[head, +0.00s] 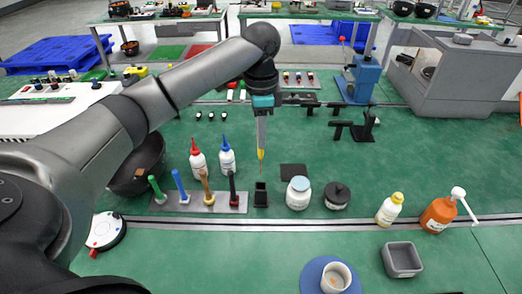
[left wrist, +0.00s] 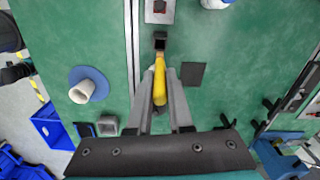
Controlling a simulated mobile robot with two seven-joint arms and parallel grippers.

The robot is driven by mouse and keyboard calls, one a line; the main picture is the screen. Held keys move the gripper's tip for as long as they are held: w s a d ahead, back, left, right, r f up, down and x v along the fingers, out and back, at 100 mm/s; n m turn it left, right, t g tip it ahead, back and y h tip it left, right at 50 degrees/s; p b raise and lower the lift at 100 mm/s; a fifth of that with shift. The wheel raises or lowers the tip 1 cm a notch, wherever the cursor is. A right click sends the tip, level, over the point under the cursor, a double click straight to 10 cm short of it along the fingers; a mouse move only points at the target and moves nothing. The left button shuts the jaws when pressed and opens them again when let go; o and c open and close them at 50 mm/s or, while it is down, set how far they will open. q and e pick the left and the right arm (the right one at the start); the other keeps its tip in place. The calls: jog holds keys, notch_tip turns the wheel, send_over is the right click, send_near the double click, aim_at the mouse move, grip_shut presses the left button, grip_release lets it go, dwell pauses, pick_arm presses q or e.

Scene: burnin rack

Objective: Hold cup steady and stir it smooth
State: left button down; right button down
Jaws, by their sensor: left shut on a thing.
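A white cup (head: 337,277) with some light brown contents stands on a round blue pad (head: 309,272) at the front edge of the head view. In the left wrist view the cup (left wrist: 82,92) and pad (left wrist: 97,79) are at left. My left gripper (head: 261,146) points down above a small black square holder (head: 261,194), well away from the cup. It is shut on a slim yellow tool (left wrist: 160,82), whose lower end is over the holder in the left wrist view (left wrist: 160,36). My right gripper is out of view.
A rack (head: 215,208) with several coloured-handled tools stands left of the holder. A white jar (head: 298,194), a black-lidded jar (head: 337,196), a yellow-capped bottle (head: 389,210) and an orange pump bottle (head: 438,214) stand to its right. A grey square tray (head: 402,259) is near the cup.

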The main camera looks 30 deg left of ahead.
pick_arm(q)
notch_tip(320, 180, up, 7)
jog(key=shift+r+p, duration=0.1)
jog(key=shift+p, duration=0.3)
